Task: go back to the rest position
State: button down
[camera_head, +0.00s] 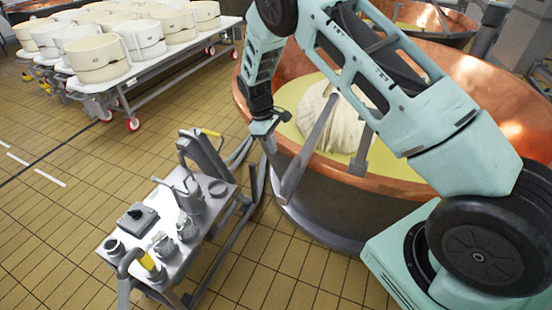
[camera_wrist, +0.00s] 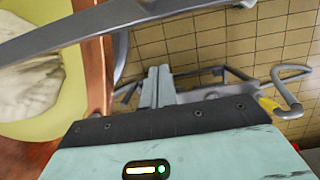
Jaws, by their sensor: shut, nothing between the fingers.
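My gripper (camera_head: 270,140) hangs at the end of my arm by the left rim of a copper vat (camera_head: 400,180). It is shut, with nothing held. In the wrist view its two fingers (camera_wrist: 157,84) lie close together, with tiled floor and a grey frame behind them. The vat holds yellow liquid and a large whitish wrapped mass (camera_head: 335,122); that mass also shows at the left of the wrist view (camera_wrist: 30,85). My arm covers part of the vat.
A grey bar (camera_head: 312,150) slants across the vat's near side, close to my gripper. A small metal cart (camera_head: 185,240) with several cups and tools stands left of the vat. A white wheeled table (camera_head: 150,75) bears several round moulds. Tiled floor at left is clear.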

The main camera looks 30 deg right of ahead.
jog(key=shift+b+v, duration=0.45)
jog(key=shift+v, duration=1.85)
